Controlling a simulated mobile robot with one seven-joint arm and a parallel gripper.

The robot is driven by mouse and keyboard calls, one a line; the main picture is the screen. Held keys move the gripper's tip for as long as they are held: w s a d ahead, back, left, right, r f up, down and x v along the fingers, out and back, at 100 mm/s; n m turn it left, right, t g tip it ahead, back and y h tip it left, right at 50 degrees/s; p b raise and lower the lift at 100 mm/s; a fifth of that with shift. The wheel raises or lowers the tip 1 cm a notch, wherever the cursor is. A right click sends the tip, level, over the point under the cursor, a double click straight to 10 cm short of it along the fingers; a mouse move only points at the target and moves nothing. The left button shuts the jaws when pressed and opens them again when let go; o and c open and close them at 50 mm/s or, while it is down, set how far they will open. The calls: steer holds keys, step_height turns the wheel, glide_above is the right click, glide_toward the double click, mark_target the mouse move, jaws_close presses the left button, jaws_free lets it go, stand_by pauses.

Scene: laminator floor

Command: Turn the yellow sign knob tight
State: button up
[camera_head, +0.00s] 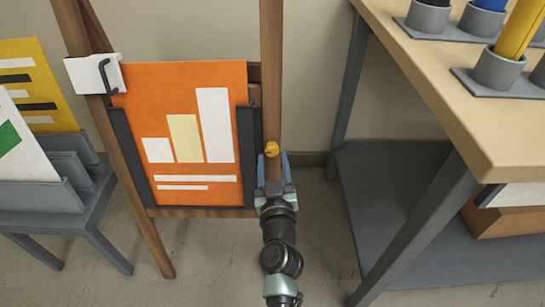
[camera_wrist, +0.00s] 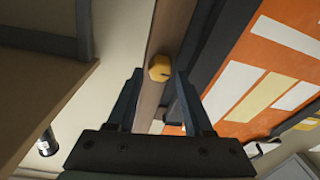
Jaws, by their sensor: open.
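The yellow knob (camera_head: 271,149) sits on the right wooden post of the sign stand, beside the dark holder of the orange sign (camera_head: 190,130). In the wrist view the yellow knob (camera_wrist: 160,67) lies just past and between my fingertips. My gripper (camera_head: 272,160) is open, with one finger on each side of the knob's line. In the wrist view my gripper (camera_wrist: 157,75) holds nothing. Whether a finger touches the knob cannot be told. The orange sign (camera_wrist: 265,80) also shows at the right of the wrist view.
A wooden-topped table (camera_head: 460,110) with grey holders and coloured rolls stands at the right, with a grey lower shelf (camera_head: 390,200). A grey rack (camera_head: 60,200) with signs stands at the left. A white bracket (camera_head: 95,73) is on the left post. Floor between stand and table is clear.

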steer(key=shift+w+a, duration=0.1)
steer(key=shift+w, duration=0.8)
jaws_close()
